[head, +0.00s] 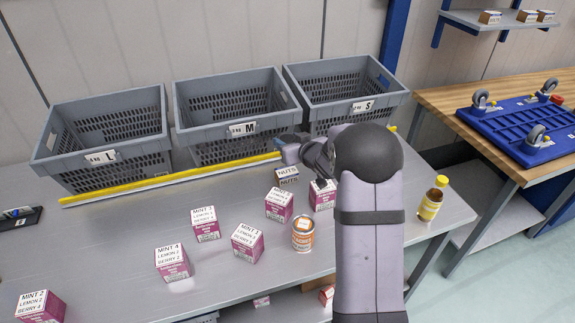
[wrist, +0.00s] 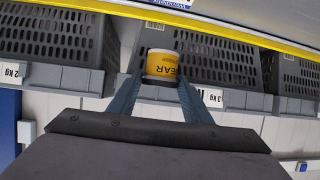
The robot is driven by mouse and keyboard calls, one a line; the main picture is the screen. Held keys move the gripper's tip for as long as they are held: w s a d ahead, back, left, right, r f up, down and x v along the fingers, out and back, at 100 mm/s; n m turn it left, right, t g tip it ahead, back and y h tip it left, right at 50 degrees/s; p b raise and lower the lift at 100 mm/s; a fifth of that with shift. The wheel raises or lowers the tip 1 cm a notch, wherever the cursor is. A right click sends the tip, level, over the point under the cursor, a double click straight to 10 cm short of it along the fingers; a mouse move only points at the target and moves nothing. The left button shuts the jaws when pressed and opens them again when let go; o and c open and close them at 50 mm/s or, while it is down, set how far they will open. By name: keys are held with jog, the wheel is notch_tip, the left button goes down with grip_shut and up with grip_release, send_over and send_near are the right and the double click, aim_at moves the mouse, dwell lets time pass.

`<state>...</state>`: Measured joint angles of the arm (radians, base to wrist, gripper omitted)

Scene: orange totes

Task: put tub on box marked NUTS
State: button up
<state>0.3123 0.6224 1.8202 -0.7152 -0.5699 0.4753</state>
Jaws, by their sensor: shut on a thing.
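My gripper (wrist: 162,80) is shut on a yellow and white tub (wrist: 162,66), whose printed letters "EAR" appear upside down in the wrist view. In the head view my gripper (head: 291,143) is in front of the medium crate, behind and above the box marked NUTS (head: 287,175). I cannot make out the tub there.
Grey crates marked L (head: 103,155), M (head: 241,128) and S (head: 364,105) stand behind a yellow strip (head: 165,180). Pink boxes (head: 278,205) and an orange can (head: 302,236) stand near the NUTS box. A yellow bottle (head: 430,203) is at right.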

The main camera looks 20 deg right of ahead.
jog(key=shift+f+p, duration=0.75)
jog(key=shift+f, duration=3.4)
jog(key=shift+f, duration=0.2)
jog(key=o, duration=1.1)
jog(key=shift+r, duration=0.25)
jog(key=a+b+v, duration=0.1)
jog(key=b+v, duration=0.1)
jog(key=v, duration=1)
jog(key=shift+d+b, duration=0.3)
jog(key=shift+d, duration=0.15)
jog(key=shift+f, duration=0.1)
